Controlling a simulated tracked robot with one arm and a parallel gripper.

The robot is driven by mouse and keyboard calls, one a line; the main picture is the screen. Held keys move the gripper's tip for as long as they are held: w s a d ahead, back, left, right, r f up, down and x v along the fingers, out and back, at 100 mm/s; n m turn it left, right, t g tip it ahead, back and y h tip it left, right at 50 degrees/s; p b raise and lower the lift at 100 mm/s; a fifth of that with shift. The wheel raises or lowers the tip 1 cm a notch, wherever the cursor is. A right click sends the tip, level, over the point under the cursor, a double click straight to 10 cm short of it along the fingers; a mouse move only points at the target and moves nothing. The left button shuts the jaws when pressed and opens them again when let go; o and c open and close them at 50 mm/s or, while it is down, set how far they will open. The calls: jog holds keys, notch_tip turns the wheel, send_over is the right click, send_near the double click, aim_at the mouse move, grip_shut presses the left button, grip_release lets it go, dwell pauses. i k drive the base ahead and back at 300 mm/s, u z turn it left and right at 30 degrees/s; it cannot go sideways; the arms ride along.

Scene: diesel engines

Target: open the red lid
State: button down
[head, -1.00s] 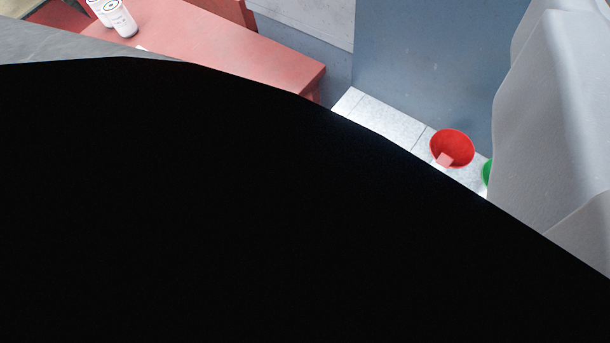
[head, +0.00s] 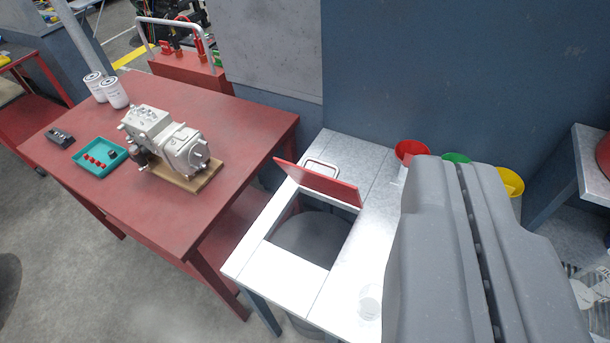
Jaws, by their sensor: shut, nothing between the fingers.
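The red lid (head: 318,187) stands raised and tilted along the back edge of a square opening (head: 310,235) in a pale metal bench top. A metal handle (head: 321,166) shows behind its top edge. The opening is uncovered and a dark round bin shows inside. My gripper (head: 459,162) is the large grey shape at the right. Its two halves lie together with a dark seam between them. It is apart from the lid, to its right, and holds nothing. It hides the right part of the bench.
A red table (head: 150,205) at the left bears a grey pump (head: 165,140), a teal tray (head: 99,157) and two white filters (head: 105,90). Red (head: 410,149), green (head: 456,158) and yellow (head: 510,182) cups stand behind my gripper. A blue-grey wall (head: 440,70) is behind.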

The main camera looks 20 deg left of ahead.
aim_at(330, 187)
jog(key=u, duration=0.35)
jog(key=i, duration=1)
jog(key=z, duration=0.05)
